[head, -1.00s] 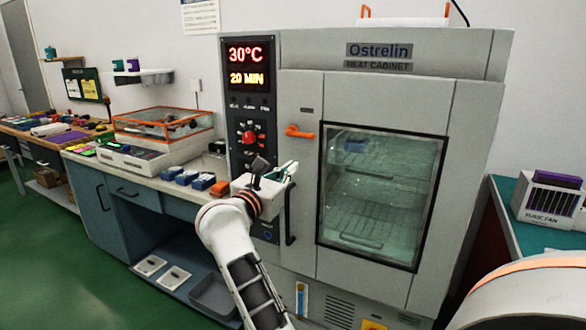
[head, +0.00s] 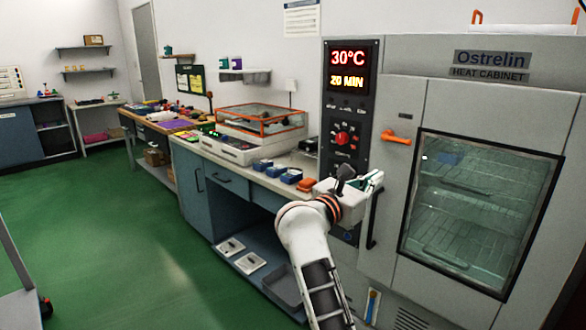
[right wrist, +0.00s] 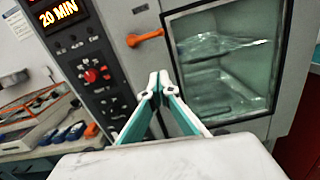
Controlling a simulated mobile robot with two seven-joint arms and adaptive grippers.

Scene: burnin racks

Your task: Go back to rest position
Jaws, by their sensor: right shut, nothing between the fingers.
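My right gripper (head: 373,181) is shut and empty. It is in front of the left side of the heat cabinet (head: 458,95), near the dark door handle. In the right wrist view its fingertips (right wrist: 159,79) meet in front of the cabinet's front, between the control panel and the door window. I cannot tell whether it touches the cabinet. The cabinet door is closed, and its display (head: 347,68) reads 30°C and 20 MIN. My left gripper is not in view.
A bench (head: 226,189) left of the cabinet holds small blue bins (head: 290,176), an orange one (head: 306,184) and an orange-framed clear-lidded device (head: 262,121). More benches stand farther left. The green floor (head: 130,230) is open; a grey cart edge (head: 20,305) shows at lower left.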

